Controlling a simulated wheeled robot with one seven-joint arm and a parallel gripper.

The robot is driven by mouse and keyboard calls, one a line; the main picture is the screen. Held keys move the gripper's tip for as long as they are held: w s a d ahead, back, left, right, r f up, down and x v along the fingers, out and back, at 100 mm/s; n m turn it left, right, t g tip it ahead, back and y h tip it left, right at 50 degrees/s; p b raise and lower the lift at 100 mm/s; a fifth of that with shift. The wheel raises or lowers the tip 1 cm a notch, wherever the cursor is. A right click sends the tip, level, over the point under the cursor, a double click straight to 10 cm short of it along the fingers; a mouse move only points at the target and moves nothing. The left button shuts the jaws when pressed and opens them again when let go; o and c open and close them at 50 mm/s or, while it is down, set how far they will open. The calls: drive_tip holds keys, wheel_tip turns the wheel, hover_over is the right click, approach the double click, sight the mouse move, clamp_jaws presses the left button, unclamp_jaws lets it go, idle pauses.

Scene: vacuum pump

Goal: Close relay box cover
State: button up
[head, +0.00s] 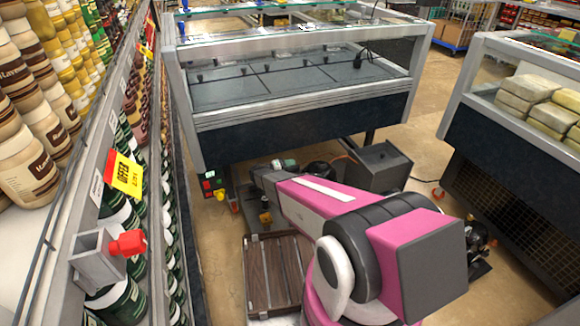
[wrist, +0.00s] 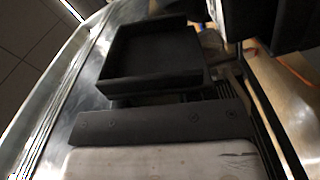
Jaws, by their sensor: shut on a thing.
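A dark grey box (head: 380,168), which looks like the relay box, stands below the front of the glass display case. Its cover is hard to make out there. My pink arm reaches in just left of this box, and its own links hide the fingertips in the head view. In the wrist view my gripper (wrist: 160,125) fills the lower part. A dark rimmed panel (wrist: 150,55), which looks like the relay box cover, is right in front of it, and my gripper is shut on it. The exact contact is hidden.
The display case (head: 300,110) overhangs the work spot. A bottle shelf (head: 165,200) runs close along the left. A slatted wooden pallet (head: 275,270) lies below my arm. A second case (head: 520,140) stands at right, with open floor (head: 425,165) between. An orange cable (wrist: 297,76) shows in the wrist view.

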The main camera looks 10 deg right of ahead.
sight(292, 170)
drive_tip(key=m, duration=0.1)
drive_tip(key=s+m, duration=0.1)
drive_tip(key=m, duration=0.2)
drive_tip(key=shift+s+d+r, duration=0.15)
drive_tip(key=shift+s, duration=0.2)
drive_tip(key=m, duration=0.2)
drive_tip(key=s+m, duration=0.1)
drive_tip(key=m, duration=0.1)
drive_tip(key=shift+s+d+f, duration=0.15)
drive_tip(key=shift+f, duration=0.05)
drive_tip(key=m, duration=0.1)
drive_tip(key=s+m, duration=0.1)
drive_tip(key=m, duration=0.1)
drive_tip(key=shift+d+f, duration=0.1)
drive_tip(key=shift+f, duration=0.25)
drive_tip(key=shift+s+f+m, duration=0.2)
drive_tip(key=shift+f+m, duration=0.05)
drive_tip(key=shift+m, duration=0.7)
drive_tip(key=shift+s+f+m, duration=0.2)
drive_tip(key=shift+m, duration=0.75)
drive_tip(key=o, duration=0.9)
